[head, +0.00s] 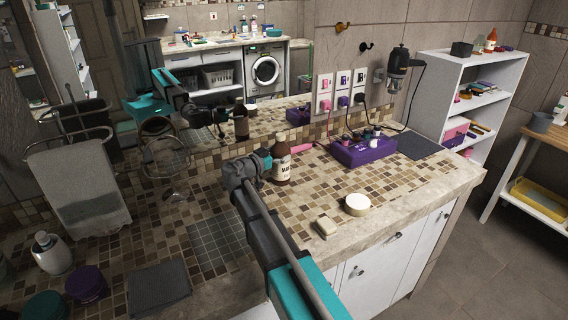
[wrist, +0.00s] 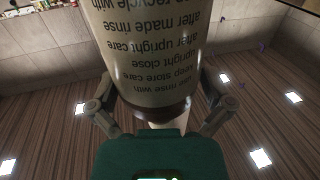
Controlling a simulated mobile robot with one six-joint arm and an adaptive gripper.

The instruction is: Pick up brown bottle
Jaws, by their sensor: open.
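The brown bottle (head: 282,168) with a cream label stands upright on the tiled counter, close to the mirror wall. My gripper (head: 264,160) is beside it, on its left in the head view, with the fingers partly hidden. In the wrist view the bottle's printed label (wrist: 155,45) fills the upper middle, upside down. The open fingers of my gripper (wrist: 156,88) lie on either side of the bottle. I cannot tell whether either finger touches it.
A purple box (head: 362,152) with cables is right of the bottle. A round cream item (head: 357,205) and a soap bar (head: 326,227) lie near the counter's front edge. A wire stand (head: 166,165) is to the left. The mirror repeats the bottle and arm.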

